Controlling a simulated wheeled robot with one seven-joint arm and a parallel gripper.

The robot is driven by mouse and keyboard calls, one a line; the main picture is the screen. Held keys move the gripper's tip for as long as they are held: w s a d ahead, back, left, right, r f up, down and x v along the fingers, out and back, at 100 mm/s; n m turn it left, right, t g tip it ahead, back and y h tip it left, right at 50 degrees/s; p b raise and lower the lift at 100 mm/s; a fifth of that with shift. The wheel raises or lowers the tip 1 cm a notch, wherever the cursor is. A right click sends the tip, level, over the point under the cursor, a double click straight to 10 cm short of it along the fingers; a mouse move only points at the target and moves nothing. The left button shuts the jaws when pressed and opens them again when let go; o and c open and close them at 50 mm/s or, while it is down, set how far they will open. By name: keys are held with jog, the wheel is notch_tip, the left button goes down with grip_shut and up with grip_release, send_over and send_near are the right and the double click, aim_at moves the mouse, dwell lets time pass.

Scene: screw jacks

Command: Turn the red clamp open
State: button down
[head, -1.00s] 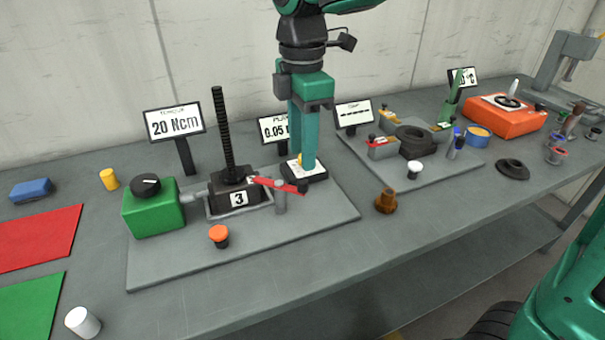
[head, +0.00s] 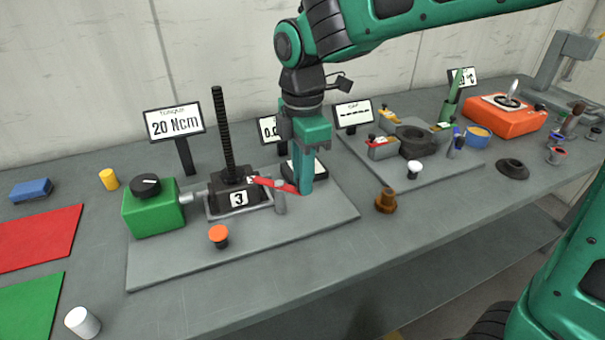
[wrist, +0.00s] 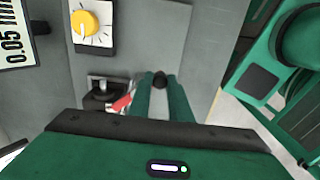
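The red clamp (head: 272,183) is a red lever on a grey post beside the black screw jack (head: 232,190) marked 3. It runs from the jack's base toward the right. My gripper (head: 304,190) points down at the lever's right end. In the wrist view, the fingertips (wrist: 160,82) stand on either side of the lever's black knob, with little or no gap. A short red part of the clamp (wrist: 122,103) shows left of the fingers. The knob is hidden behind the fingers in the head view.
A dial box with a yellow knob (wrist: 88,25) stands close behind my gripper. A green motor box (head: 154,210) and an orange button (head: 218,236) are to the left. A brown fitting (head: 386,201) stands to the right. The front of the grey plate (head: 200,268) is mostly clear.

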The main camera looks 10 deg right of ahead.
jog(key=shift+a+m, duration=0.1)
jog(key=shift+m, duration=0.2)
jog(key=s+a+m, duration=0.1)
jog(key=a+m, duration=0.6)
jog(key=m, duration=1)
jog(key=shift+s+m, duration=0.3)
jog(key=shift+r, duration=0.1)
jog(key=shift+a, duration=0.1)
dwell(0.3)
jog(key=c, duration=1.6)
grip_release()
jog(key=shift+s, duration=0.1)
